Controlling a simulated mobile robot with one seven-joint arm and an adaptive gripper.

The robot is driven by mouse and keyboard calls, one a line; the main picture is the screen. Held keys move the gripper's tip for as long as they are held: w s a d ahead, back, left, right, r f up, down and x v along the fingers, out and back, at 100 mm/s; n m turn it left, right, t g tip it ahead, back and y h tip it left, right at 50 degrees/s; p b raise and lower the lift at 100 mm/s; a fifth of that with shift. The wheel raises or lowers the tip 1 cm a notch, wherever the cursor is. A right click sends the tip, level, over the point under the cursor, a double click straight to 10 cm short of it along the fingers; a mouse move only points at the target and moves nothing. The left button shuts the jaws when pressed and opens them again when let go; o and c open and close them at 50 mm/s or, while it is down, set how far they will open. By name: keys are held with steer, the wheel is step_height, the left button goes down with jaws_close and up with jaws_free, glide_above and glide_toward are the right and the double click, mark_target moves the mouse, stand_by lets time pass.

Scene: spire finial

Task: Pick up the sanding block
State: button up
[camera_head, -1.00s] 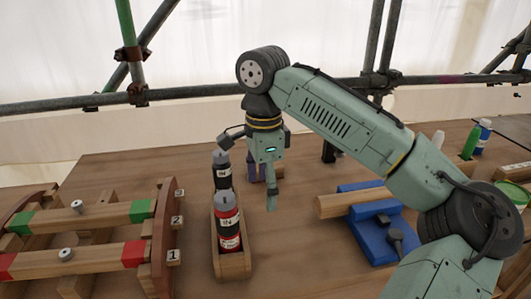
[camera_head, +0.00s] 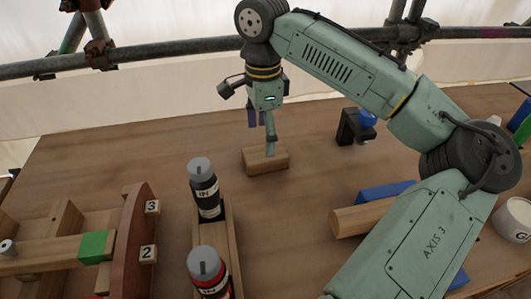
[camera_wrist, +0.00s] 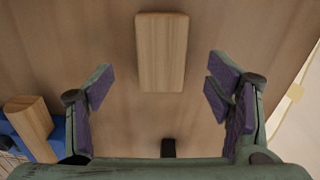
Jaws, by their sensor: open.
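The sanding block appears to be the small, plain light-wood block (camera_head: 280,163) lying on the workbench below my gripper in the head view. In the wrist view the block (camera_wrist: 161,50) lies at the top middle, its long side running up the picture. My gripper (camera_head: 262,138) points down above the block in the head view. In the wrist view my gripper (camera_wrist: 160,80) is open, with purple pads left and right of the block and clear gaps on both sides. Nothing is held. Whether a fingertip touches the block cannot be told.
A numbered rack (camera_head: 130,235) is at left. A wooden cylinder (camera_head: 370,217) by a blue fixture (camera_head: 385,192) and a black stand (camera_head: 353,128) are at right. Bench left of the block is clear.

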mark_target(265, 158)
steer(key=shift+w+d+f+p, duration=0.1)
steer(key=shift+f+p, duration=0.3)
steer(key=shift+f, duration=1.4)
steer(key=shift+w+d+f+p, duration=0.1)
steer(key=shift+f+p, duration=0.3)
steer(key=shift+f, duration=1.35)
steer(key=shift+c, duration=0.5)
steer(key=c, duration=1.2)
